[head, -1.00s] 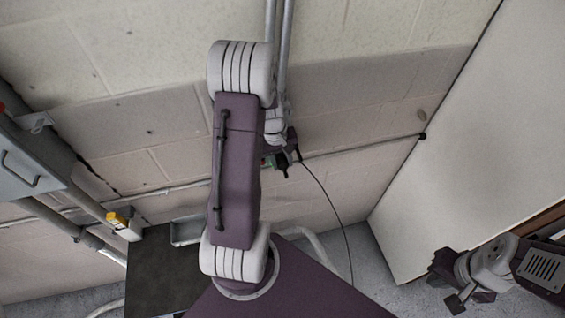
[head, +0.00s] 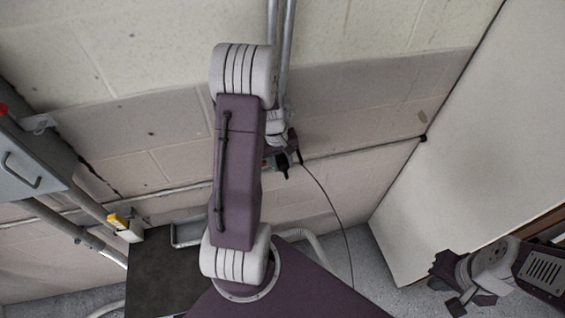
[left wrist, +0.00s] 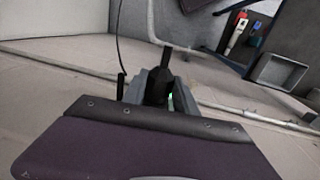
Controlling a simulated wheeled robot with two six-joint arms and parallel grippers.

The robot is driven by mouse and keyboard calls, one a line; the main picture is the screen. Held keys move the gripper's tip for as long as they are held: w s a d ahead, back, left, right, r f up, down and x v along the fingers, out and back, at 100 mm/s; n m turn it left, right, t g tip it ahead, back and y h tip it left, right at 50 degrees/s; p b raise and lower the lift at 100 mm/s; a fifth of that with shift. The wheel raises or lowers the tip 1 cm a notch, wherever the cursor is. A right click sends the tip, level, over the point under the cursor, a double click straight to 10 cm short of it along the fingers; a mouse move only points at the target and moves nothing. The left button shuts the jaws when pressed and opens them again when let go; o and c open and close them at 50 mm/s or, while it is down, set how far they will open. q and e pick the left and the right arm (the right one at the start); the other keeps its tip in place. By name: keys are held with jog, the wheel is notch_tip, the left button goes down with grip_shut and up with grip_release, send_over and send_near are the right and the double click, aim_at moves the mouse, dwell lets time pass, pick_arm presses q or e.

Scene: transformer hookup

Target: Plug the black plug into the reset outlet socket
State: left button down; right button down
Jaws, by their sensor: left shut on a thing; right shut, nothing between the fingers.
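My left gripper (head: 284,158) is near the block wall, partly hidden behind my own arm in the head view. In the left wrist view my left gripper (left wrist: 155,88) is shut on the black plug (left wrist: 158,86), which sits between its grey fingers. The black plug (head: 283,172) also shows as a small dark piece below the gripper in the head view. A small green part (left wrist: 178,101) shows beside the plug; I cannot tell whether it belongs to the reset outlet socket. Whether the plug touches a socket is hidden. My right gripper (head: 460,298) is shut and empty at the lower right.
A thin black cable (head: 337,210) hangs from near the left gripper. A thin conduit (head: 370,147) runs along the wall. A yellow-topped white box (head: 124,226) and a grey cabinet (head: 25,160) are at the left. A pale panel (head: 470,150) stands at the right.

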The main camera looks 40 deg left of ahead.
pick_arm(q)
jog(key=shift+w, duration=0.1)
jog(key=c, duration=0.9)
grip_release()
jog(key=shift+a+r, duration=0.1)
jog(key=shift+c, duration=0.2)
jog(key=c, duration=0.4)
jog(key=shift+o, duration=0.2)
jog(key=shift+w, duration=0.1)
jog(key=shift+s, duration=0.2)
grip_shut()
jog(key=shift+d, duration=0.2)
jog(key=shift+s+d+f, duration=0.1)
jog(key=shift+s+f, duration=0.1)
jog(key=shift+f, duration=0.05)
